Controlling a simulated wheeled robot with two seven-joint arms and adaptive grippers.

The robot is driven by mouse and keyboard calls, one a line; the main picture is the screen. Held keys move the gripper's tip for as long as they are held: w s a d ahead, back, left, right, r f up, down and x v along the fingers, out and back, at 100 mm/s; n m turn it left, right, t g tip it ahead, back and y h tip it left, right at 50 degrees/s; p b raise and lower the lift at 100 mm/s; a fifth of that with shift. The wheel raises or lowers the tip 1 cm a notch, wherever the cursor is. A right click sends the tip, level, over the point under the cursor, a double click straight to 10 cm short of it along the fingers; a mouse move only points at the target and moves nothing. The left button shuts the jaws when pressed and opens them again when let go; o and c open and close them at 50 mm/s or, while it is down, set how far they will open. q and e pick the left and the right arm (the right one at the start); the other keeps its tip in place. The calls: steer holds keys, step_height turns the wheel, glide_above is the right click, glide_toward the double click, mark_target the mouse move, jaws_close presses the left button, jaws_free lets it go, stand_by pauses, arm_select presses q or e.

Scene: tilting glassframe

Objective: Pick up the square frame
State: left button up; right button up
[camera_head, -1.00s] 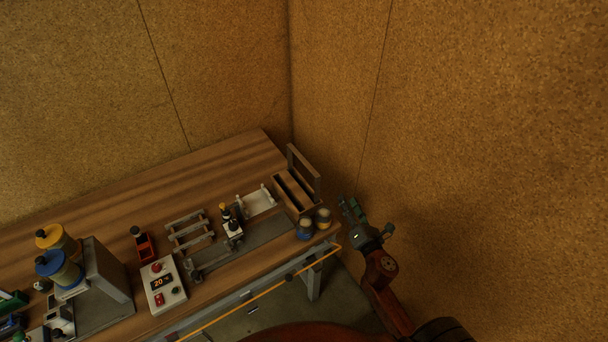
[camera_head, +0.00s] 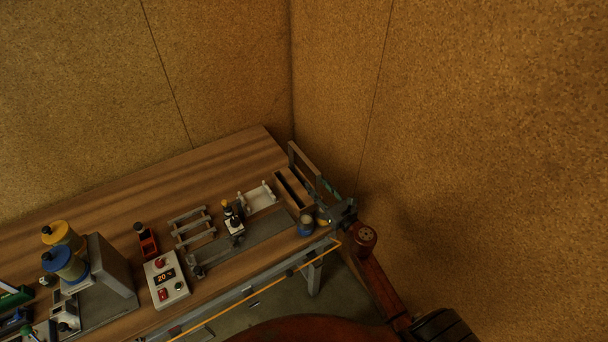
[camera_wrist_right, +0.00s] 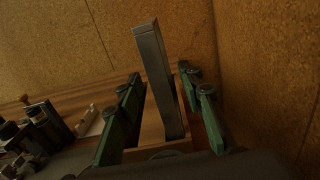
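The square frame (camera_head: 305,160) is a thin grey-brown frame standing upright in a slotted wooden holder (camera_head: 281,188) at the table's far right end. My right gripper (camera_head: 326,194) is at the right side of the holder, close to the frame. In the right wrist view the frame (camera_wrist_right: 158,75) is seen nearly edge-on, rising between the green fingers of my right gripper (camera_wrist_right: 162,80). The fingers are spread, with a gap visible on each side of the frame. The frame's lower part is hidden in the holder. My left gripper is not in view.
Two small jars (camera_head: 306,226) stand beside the holder near the front edge. A white tray (camera_head: 258,198), a metal rack (camera_head: 192,228) and a control box (camera_head: 165,281) lie to the left. Board walls stand close behind and to the right. The table's back strip is clear.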

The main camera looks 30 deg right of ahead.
steer(key=shift+w, duration=0.2)
steer(key=shift+c, duration=0.7)
jaws_close()
